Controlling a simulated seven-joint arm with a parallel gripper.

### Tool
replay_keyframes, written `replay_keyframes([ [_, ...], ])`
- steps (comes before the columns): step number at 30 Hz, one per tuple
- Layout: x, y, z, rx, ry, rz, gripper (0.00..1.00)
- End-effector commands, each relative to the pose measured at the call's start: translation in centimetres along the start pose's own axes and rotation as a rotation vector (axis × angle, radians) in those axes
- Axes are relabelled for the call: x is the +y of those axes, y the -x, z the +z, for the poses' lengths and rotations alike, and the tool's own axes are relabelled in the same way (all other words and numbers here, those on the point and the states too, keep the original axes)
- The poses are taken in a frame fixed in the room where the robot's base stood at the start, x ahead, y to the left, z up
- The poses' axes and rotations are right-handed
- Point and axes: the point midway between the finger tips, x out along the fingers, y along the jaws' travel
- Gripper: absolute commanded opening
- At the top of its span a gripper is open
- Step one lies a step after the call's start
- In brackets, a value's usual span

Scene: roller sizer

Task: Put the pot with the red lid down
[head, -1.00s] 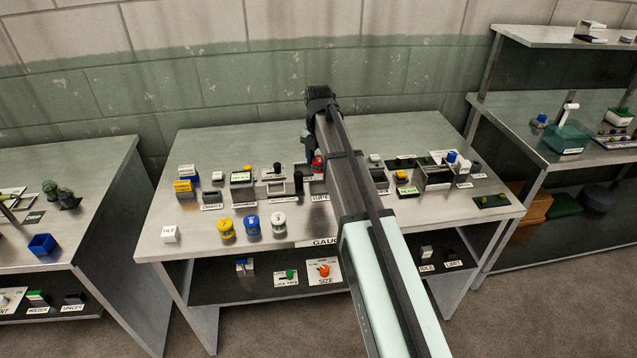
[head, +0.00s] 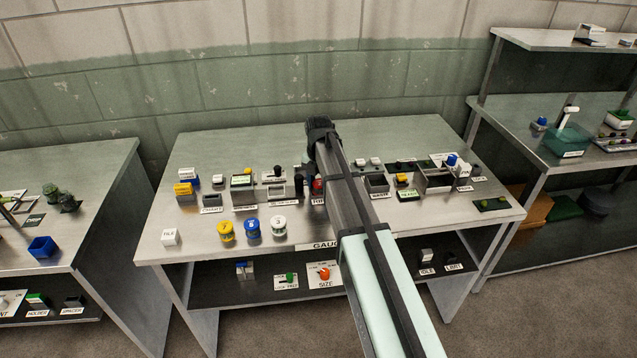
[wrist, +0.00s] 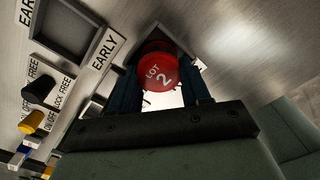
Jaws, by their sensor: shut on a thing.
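The pot with the red lid (wrist: 158,73) is between the fingers of my gripper (wrist: 162,88), which is shut on it. In the head view a bit of the red lid (head: 318,186) shows at the left edge of my arm, low over the middle of the table (head: 400,222); my arm hides most of the gripper and pot. The pot's bottom is hidden, so I cannot tell whether it touches anything beneath.
Pots with yellow (head: 226,231), blue (head: 251,228) and white (head: 279,226) lids stand at the table's front left. A tray marked EARLY (wrist: 72,22) lies beside my gripper. Small labelled fixtures line both sides.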

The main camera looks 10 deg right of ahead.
Motion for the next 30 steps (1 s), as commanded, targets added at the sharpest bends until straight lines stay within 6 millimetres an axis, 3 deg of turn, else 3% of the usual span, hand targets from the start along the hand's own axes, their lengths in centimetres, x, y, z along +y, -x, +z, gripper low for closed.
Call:
replay_keyframes([
  [3, 0.0, -0.3, 0.0, 0.0, 0.0, 0.0, 0.17],
  [4, 0.0, -0.3, 0.0, 0.0, 0.0, 0.0, 0.49],
  [7, 0.0, -0.3, 0.0, 0.0, 0.0, 0.0, 0.57],
  [19, 0.0, 0.6, 0.0, 0.0, 0.0, 0.0, 0.57],
  [30, 0.1, 6.6, 0.1, -0.002, 0.0, 0.002, 0.57],
])
